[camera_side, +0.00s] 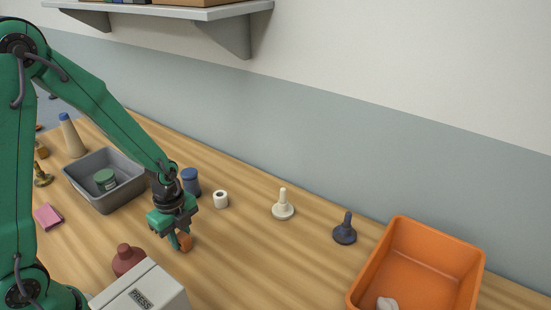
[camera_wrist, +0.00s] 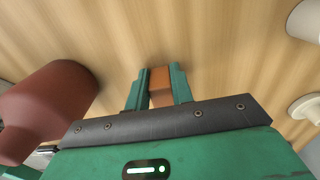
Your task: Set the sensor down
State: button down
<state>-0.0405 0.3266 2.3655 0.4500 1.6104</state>
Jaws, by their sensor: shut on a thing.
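My gripper (camera_side: 180,241) is shut on a small orange-brown block, the sensor (camera_side: 185,242), close above or at the wooden table; I cannot tell whether it touches. In the wrist view the sensor (camera_wrist: 160,88) sits between the two green fingers of my gripper (camera_wrist: 159,90), and bare table shows beyond it. Part of the sensor is hidden by the fingers.
A dark red bottle (camera_side: 128,260) stands close left of my gripper. A grey bin (camera_side: 118,197) holds a green jar. A blue-lidded jar (camera_side: 191,182), white roll (camera_side: 220,199), cream peg (camera_side: 283,207), dark peg (camera_side: 345,232) and orange bin (camera_side: 405,285) stand around. Table right of my gripper is clear.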

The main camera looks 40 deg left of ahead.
aim_at(179, 233)
jog(key=shift+r, duration=1.15)
jog(key=shift+d+r, duration=0.15)
jog(key=shift+r, duration=0.75)
jog(key=s+d+r, duration=0.5)
jog(key=d+r, duration=0.1)
jog(key=d, duration=0.4)
jog(key=shift+s+r, duration=0.3)
jog(key=shift+r, duration=0.05)
